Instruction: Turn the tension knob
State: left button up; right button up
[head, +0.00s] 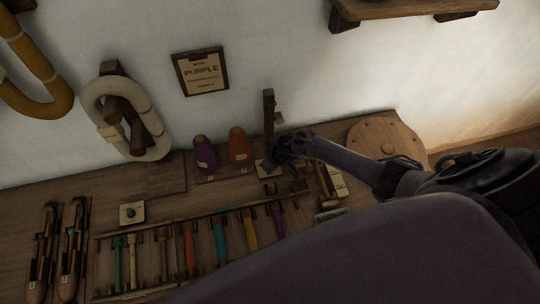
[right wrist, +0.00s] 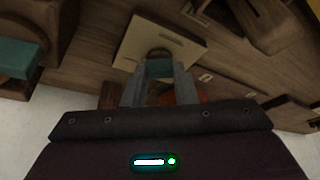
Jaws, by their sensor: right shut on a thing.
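My right gripper (head: 272,162) reaches in from the right to a small pale plate (head: 268,171) on the wooden bench. My left gripper is not in view.
A purple cone (head: 205,155) and an orange cone (head: 238,147) stand just left of the gripper. A dark wooden post (head: 268,115) rises behind it.

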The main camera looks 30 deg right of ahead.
jog(key=shift+m, duration=0.5)
jog(key=o, duration=1)
jog(key=shift+s+r+p, duration=0.2)
jog(key=shift+r+p, duration=0.2)
jog(key=shift+r, duration=0.15)
jog(key=p+v, duration=0.1)
jog(key=v, duration=0.5)
jog(key=shift+s+r, duration=0.15)
jog(key=shift+r, duration=0.15)
